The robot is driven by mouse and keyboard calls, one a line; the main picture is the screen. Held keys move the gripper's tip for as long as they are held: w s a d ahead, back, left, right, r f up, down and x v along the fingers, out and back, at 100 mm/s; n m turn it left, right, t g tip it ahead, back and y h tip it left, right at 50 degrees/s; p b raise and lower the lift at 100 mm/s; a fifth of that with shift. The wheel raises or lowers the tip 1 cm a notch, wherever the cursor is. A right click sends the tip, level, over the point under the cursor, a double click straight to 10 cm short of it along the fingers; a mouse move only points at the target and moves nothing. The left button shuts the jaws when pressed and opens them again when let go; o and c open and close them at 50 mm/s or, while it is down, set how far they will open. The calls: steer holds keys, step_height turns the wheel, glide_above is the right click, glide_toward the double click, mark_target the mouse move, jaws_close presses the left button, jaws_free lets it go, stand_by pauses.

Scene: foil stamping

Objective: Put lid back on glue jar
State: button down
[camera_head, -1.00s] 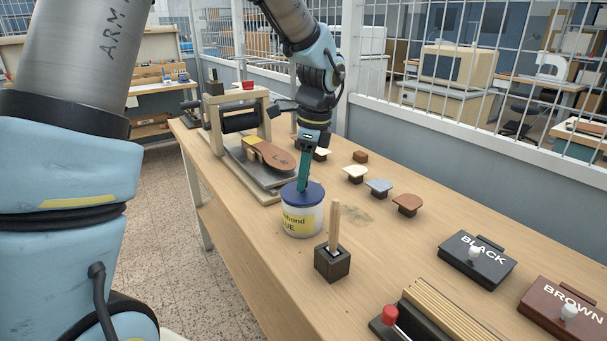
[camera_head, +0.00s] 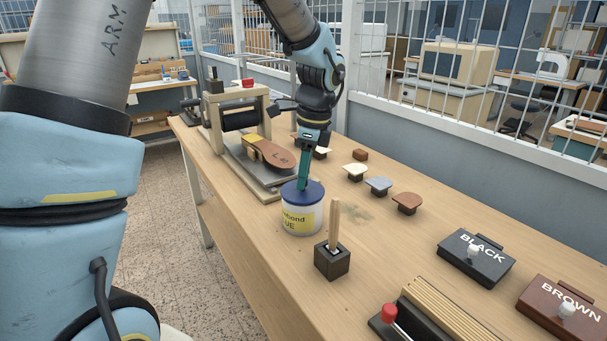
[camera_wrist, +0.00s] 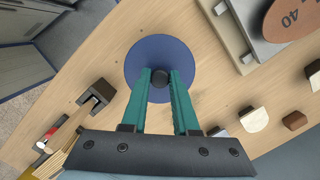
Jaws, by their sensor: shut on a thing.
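The glue jar (camera_head: 302,219) is a white tub with a yellow label, standing upright on the workbench. The blue lid (camera_head: 312,193) lies over the top of the jar; from here I cannot tell whether it is fully seated. In the wrist view the round blue lid (camera_wrist: 147,56) hides the jar beneath it. My gripper (camera_head: 302,186) points down from above, and its green fingers (camera_wrist: 160,80) are shut on the dark knob (camera_wrist: 160,78) at the lid's middle.
A brush in a dark block (camera_head: 332,262) stands close in front of the jar. Behind it is the press (camera_head: 240,120) with a brown sole (camera_head: 272,155). Several small stamps (camera_head: 378,186) stand to the right. BLACK (camera_head: 476,258) and BROWN (camera_head: 563,308) boxes lie front right.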

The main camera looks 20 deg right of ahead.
steer(key=c, duration=0.6)
jaws_free()
steer(key=shift+o, duration=0.3)
steer(key=o, duration=0.4)
steer(key=shift+r, duration=0.15)
steer(key=shift+r+p, duration=3.3)
steer(key=shift+r, duration=0.1)
jaws_close()
